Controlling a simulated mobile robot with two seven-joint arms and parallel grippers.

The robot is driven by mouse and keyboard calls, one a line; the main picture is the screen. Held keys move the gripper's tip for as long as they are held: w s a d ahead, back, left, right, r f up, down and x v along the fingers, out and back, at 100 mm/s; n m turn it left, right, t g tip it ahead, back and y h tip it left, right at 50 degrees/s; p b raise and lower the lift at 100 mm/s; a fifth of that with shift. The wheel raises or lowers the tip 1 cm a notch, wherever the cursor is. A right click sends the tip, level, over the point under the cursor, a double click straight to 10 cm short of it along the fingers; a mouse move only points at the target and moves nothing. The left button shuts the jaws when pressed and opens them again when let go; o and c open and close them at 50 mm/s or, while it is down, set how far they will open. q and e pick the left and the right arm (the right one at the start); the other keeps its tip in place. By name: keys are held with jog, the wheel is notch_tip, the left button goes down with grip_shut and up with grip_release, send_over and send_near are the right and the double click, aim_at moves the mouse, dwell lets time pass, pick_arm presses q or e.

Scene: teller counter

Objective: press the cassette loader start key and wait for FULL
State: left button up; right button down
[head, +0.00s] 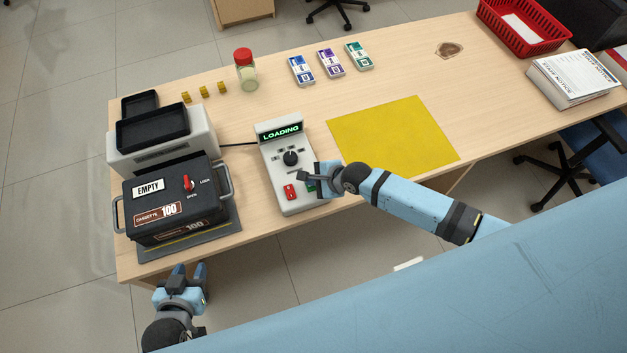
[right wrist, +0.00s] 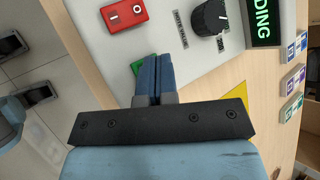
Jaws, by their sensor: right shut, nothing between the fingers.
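The grey control box (head: 270,165) stands on the counter, its green display (head: 281,132) reading LOADING. It has a black knob (head: 290,158), a red key (head: 290,192) and a green key (right wrist: 137,67), which my right fingers partly cover. My right gripper (right wrist: 154,62) is shut and empty, its tips at the green key; I cannot tell whether they press it. The black cassette (head: 165,190), marked CASSETTE 100, sits on the left with a white EMPTY plate (head: 148,188) and a red knob (head: 188,184). My left gripper (head: 189,268) is open and empty, off the counter's front edge.
A grey machine with black trays (head: 152,128) stands behind the cassette. A red-lidded jar (head: 245,72), small yellow blocks (head: 204,91) and banded note stacks (head: 331,63) lie at the back. A yellow mat (head: 393,135) is bare to the right. A red basket (head: 521,28) is farther right.

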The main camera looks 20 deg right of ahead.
pick_arm(q)
jog(key=shift+r, duration=0.1)
pick_arm(e)
jog(key=shift+r, duration=0.1)
